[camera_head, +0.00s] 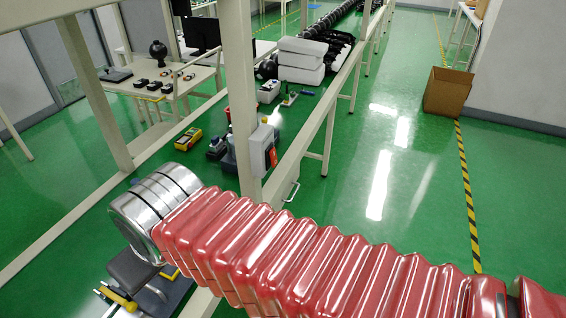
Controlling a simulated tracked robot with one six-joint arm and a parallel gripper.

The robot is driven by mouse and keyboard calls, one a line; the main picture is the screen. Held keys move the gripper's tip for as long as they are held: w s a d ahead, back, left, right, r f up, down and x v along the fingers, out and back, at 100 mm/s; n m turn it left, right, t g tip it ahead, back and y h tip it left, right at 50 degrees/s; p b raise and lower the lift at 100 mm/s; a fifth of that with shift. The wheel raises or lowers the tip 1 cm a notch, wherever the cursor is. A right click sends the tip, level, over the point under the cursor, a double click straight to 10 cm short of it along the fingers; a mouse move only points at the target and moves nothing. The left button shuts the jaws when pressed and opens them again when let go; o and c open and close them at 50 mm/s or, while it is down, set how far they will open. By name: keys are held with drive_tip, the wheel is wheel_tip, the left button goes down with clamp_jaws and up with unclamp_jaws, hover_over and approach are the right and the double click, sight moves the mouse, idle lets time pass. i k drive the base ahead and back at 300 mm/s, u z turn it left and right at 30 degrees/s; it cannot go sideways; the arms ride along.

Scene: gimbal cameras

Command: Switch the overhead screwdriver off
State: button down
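I cannot make out an overhead screwdriver in the head camera view. A small white-grey box (263,151) with a red part at its lower right is fixed to the upright post in the middle. It may be a switch box, but its details are too small to tell. My arm, in a red ribbed cover, reaches from the lower right to a silver banded end at the left.
Cream frame posts (240,90) and a long rail stand close to my arm. A yellow device (188,139) lies left of the middle post. Dark equipment with yellow parts (120,299) lies below my arm's end. A cardboard box (447,92) stands right; green floor there is clear.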

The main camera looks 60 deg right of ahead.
sight(272, 154)
drive_tip(key=u, duration=0.05)
drive_tip(key=k, duration=1.25)
drive_tip(key=z, duration=0.3)
drive_tip(key=i, duration=1)
drive_tip(key=z, duration=0.05)
